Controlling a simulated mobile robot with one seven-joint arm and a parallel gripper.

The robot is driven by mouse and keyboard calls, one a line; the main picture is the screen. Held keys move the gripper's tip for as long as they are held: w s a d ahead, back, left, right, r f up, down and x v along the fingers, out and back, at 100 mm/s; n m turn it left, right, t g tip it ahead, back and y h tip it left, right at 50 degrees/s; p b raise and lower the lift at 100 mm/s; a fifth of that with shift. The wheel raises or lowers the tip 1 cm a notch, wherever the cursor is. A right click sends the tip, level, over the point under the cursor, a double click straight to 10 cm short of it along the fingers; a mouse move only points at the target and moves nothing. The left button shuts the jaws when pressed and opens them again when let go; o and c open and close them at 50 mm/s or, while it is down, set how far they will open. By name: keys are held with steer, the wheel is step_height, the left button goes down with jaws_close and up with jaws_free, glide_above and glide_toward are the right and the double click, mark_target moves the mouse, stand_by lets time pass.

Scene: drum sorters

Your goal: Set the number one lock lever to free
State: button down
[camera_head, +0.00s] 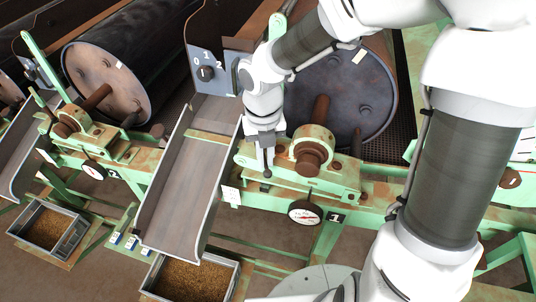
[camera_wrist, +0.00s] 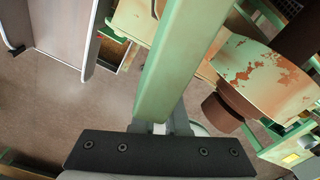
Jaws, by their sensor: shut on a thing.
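The number one machine carries a plate marked 1 (camera_head: 337,218) on its green frame. My gripper (camera_head: 266,162) points down at the left end of this machine's rusty green bearing block (camera_head: 330,178). In the wrist view a long pale-green lever bar (camera_wrist: 180,62) runs upward from between the jaws. My gripper (camera_wrist: 165,127) is shut on this bar, which I take to be the lock lever. In the head view my gripper and wrist mostly hide the lever. No lock or free marking is readable.
A round gauge (camera_head: 305,212) sits on the frame. A sloping chute (camera_head: 185,175) stands to the left, with a grain tray (camera_head: 190,280) below. A dial panel (camera_head: 206,73) marked 0, 1, 2 and a large drum (camera_head: 345,100) are behind. Machine two's bearing (camera_head: 75,122) is further left.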

steer(key=a+m, duration=0.1)
steer(key=a+m+p, duration=0.1)
steer(key=m, duration=0.1)
steer(key=a+m, duration=0.1)
steer(key=m, duration=0.1)
steer(key=shift+w+a+r, duration=0.1)
steer(key=shift+w+a, duration=0.15)
steer(key=a+m, duration=0.1)
steer(key=w+a+m, duration=0.1)
steer(key=m, duration=0.1)
steer(key=shift+m, duration=0.3)
steer(key=shift+w+a+m, duration=0.35)
steer(key=shift+w+m, duration=0.05)
steer(key=shift+m, duration=0.4)
steer(key=shift+w+a+m, duration=0.3)
steer(key=shift+w+m, duration=0.1)
steer(key=shift+m, duration=0.4)
steer(key=c, duration=0.9)
jaws_free()
steer(key=shift+r, duration=0.1)
step_height(320, 180, up, 17)
steer(key=shift+w+r, duration=0.1)
steer(key=shift+w, duration=0.05)
